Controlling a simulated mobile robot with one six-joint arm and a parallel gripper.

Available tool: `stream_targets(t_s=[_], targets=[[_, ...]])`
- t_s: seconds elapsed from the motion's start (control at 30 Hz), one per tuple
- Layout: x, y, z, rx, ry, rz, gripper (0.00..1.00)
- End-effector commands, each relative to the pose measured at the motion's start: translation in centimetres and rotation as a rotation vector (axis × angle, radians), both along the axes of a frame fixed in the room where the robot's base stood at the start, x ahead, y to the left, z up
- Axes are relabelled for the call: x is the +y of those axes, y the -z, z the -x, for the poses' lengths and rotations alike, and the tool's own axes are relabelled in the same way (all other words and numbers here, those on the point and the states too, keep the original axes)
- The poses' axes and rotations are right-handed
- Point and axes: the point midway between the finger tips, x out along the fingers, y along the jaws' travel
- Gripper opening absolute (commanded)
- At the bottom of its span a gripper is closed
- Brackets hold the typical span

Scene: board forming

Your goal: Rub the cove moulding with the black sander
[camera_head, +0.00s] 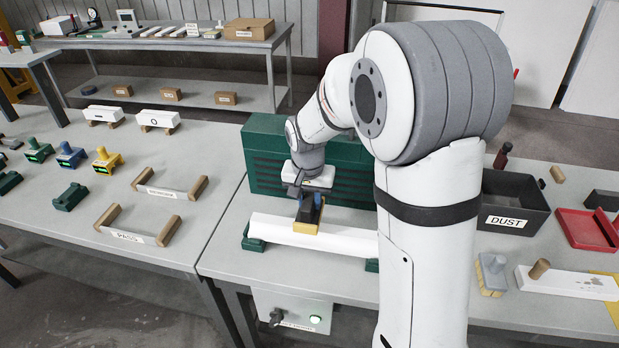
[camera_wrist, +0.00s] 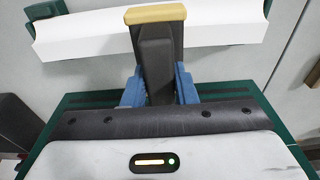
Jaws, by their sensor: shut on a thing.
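The cove moulding (camera_head: 275,230) is a long white piece lying across green cradles (camera_head: 254,240) on the bench; my arm hides its right part in the head view. It crosses the top of the wrist view (camera_wrist: 85,38). The black sander (camera_head: 308,215) is a dark block with a tan pad along its far edge, also in the wrist view (camera_wrist: 157,48). My gripper (camera_head: 309,201) is shut on the sander, with blue fingers on both sides of it in the wrist view (camera_wrist: 158,90). The sander is at the moulding; I cannot tell whether the pad touches it.
A green chest (camera_head: 262,150) stands close behind the moulding. A DUST bin (camera_head: 511,222), red dustpan (camera_head: 585,230) and brush (camera_head: 490,275) lie to the right. Left, another table holds green, blue and yellow tools (camera_head: 106,160) and a PASS rack (camera_head: 130,236).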

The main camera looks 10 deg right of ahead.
Motion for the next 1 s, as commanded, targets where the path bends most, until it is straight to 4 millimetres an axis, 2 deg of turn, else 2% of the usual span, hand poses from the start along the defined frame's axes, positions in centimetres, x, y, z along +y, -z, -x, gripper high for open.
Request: stream_targets(t_s=[0.53, 1.0], targets=[[-0.2, -5.1, 0.0, 0.001, 0.004, 0.000, 0.04], [-0.3, -5.4, 0.0, 0.002, 0.005, 0.001, 0.04]])
